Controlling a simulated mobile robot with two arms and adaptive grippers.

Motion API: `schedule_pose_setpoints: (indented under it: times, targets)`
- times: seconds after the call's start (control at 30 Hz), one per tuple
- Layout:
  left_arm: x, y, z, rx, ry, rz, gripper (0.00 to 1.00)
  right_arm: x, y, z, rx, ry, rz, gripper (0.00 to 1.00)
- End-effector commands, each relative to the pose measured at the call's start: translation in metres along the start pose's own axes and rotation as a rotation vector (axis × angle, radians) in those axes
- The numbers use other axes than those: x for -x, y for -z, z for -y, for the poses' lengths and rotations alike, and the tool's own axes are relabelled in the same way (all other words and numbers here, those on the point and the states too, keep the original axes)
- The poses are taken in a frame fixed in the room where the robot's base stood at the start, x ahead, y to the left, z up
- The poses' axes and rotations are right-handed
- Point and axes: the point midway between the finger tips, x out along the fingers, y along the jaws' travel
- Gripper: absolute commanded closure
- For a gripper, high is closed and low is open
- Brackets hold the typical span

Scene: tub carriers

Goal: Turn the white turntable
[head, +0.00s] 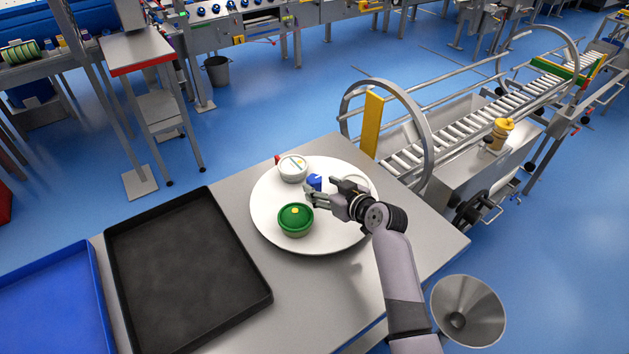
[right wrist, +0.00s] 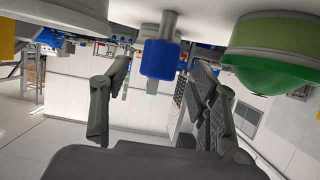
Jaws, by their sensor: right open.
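The white turntable (head: 272,228) lies flat on the grey metal table. An upright peg with a blue cap (head: 314,181) stands on it. A green tub with a yellow spot on top (head: 295,218) and a white tub (head: 292,169) also stand on it. My right gripper (head: 312,193) reaches in from the right, low over the turntable, with its fingertips close to the peg. In the right wrist view, which looks upside down, the blue cap (right wrist: 160,59) shows between the spread, empty fingers (right wrist: 158,95). I cannot tell whether they touch it. My left gripper is out of view.
A black tray (head: 185,270) and a blue tray (head: 50,305) lie left of the turntable. A roller conveyor (head: 440,140) with a yellow post (head: 372,123) stands behind right. A metal funnel (head: 467,310) is beside the table at the lower right. Some table surface (head: 330,290) is bare in front.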

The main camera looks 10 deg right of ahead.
Motion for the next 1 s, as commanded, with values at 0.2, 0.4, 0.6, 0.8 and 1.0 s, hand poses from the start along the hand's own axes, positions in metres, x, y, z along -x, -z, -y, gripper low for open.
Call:
schedule_pose_setpoints:
  times: [0.2, 0.4, 0.6, 0.8, 1.0]
  targets:
    - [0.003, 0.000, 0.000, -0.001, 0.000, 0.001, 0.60, -0.030, 0.001, 0.000, -0.002, 0.000, 0.000, 0.45]
    - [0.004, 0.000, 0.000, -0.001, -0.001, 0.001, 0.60, -0.043, 0.000, 0.000, 0.000, 0.000, 0.000, 0.45]
    - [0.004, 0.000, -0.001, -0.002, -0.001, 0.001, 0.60, -0.045, 0.000, 0.000, 0.001, 0.000, 0.001, 0.45]
    - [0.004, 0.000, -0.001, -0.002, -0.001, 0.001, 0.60, -0.045, 0.000, 0.000, 0.001, 0.000, 0.000, 0.49]
    - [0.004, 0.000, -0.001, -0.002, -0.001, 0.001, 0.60, -0.045, 0.000, 0.000, 0.000, 0.000, 0.000, 0.62]
